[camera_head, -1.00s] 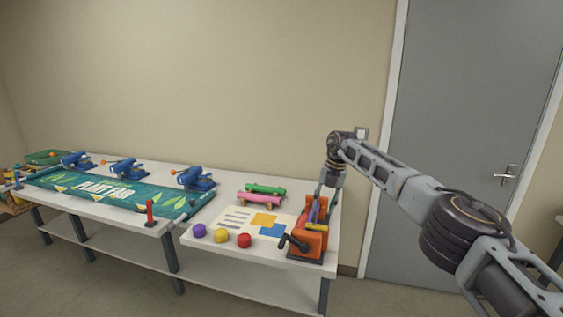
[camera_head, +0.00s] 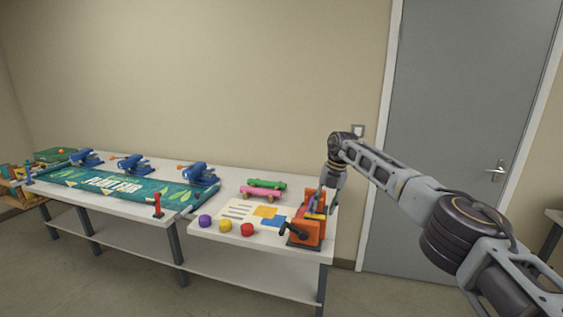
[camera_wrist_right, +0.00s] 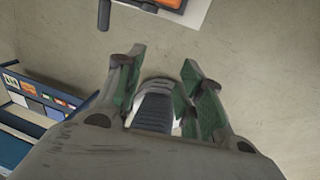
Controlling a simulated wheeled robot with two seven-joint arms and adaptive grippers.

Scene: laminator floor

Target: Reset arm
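My right arm comes in from the right in the head view, bent down at the wrist. My right gripper (camera_head: 325,203) hangs in front of or above the orange machine (camera_head: 308,230) at the right end of the near table; their gap is hard to judge. In the right wrist view the gripper's two green-padded fingers (camera_wrist_right: 163,60) stand apart. A grey ribbed part shows between them, and I cannot tell what it is. The orange machine (camera_wrist_right: 162,3) shows at the top edge there, clear of the fingertips. My left gripper is not in view.
The near table (camera_head: 215,242) bears purple, yellow and red knobs, a printed sheet (camera_head: 238,212) and pink and green rolls (camera_head: 263,190). A longer table with a teal banner (camera_head: 115,187) and blue clamps adjoins it. A grey door (camera_head: 460,120) stands behind my arm.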

